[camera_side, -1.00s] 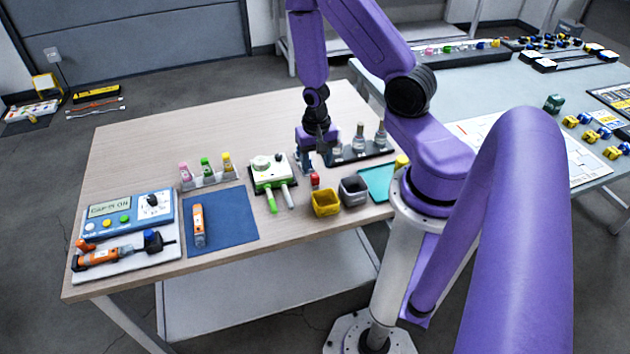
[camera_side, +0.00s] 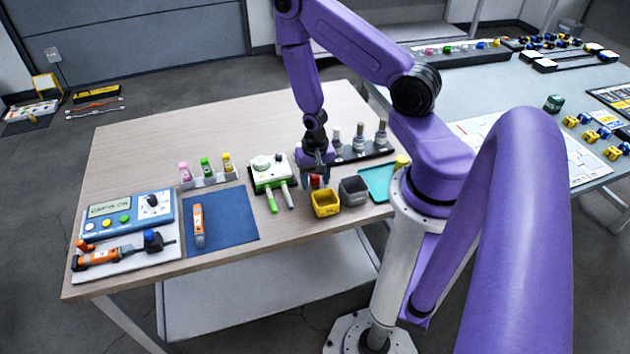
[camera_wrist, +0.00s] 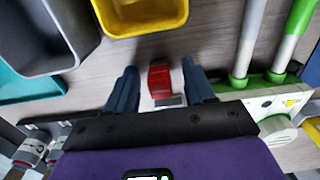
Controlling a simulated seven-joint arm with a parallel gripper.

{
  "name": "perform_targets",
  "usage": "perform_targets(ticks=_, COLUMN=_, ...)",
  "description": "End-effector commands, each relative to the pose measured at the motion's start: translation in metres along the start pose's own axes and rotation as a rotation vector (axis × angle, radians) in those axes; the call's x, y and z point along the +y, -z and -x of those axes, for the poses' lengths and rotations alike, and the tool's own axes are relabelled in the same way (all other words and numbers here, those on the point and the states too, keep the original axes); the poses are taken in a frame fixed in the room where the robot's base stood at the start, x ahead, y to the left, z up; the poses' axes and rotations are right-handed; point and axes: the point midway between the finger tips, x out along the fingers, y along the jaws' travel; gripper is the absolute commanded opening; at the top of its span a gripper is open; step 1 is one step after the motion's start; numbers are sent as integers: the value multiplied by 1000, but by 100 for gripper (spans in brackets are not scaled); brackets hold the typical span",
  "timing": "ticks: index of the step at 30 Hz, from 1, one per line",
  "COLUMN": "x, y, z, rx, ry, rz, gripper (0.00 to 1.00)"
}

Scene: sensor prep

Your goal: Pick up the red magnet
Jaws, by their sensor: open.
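The red magnet (camera_wrist: 160,80) is a small red block on the wooden table, with a light grey part at its near end in the wrist view. My gripper (camera_wrist: 160,78) is open, with one dark blue finger on each side of the magnet and a gap to each. In the side view my gripper (camera_side: 316,180) is low over the table, behind the yellow bin, and the red magnet (camera_side: 315,181) shows between the fingers, partly hidden. I cannot tell how far the fingertips are above the table.
A yellow bin (camera_side: 326,204) and a grey bin (camera_side: 353,192) stand just in front of the magnet. A white-green device (camera_side: 268,172) with two probes is at its left. A dark rack (camera_side: 365,153) with several bottles stands behind right. A blue mat (camera_side: 222,222) lies further left.

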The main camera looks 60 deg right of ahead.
Motion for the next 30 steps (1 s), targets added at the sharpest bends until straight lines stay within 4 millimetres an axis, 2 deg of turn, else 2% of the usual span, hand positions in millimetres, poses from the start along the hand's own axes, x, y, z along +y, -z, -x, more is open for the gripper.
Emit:
perform_targets(ticks=5, x=0, y=0, z=0, rx=0, ry=0, rz=0, gripper=53)
perform_targets(ticks=6, x=0, y=0, z=0, rx=0, ry=0, rz=0, gripper=50)
perform_targets(ticks=8, x=0, y=0, z=0, rx=0, ry=0, rz=0, gripper=30)
perform_targets(ticks=9, x=0, y=0, z=0, rx=0, ry=0, rz=0, gripper=17)
perform_targets(ticks=11, x=0, y=0, z=0, rx=0, ry=0, rz=0, gripper=0)
perform_targets(ticks=23, x=0, y=0, z=3, rx=0, ry=0, rz=0, gripper=0)
perform_targets(ticks=30, x=0, y=1, z=19, rx=2, ry=2, rz=-1, gripper=0)
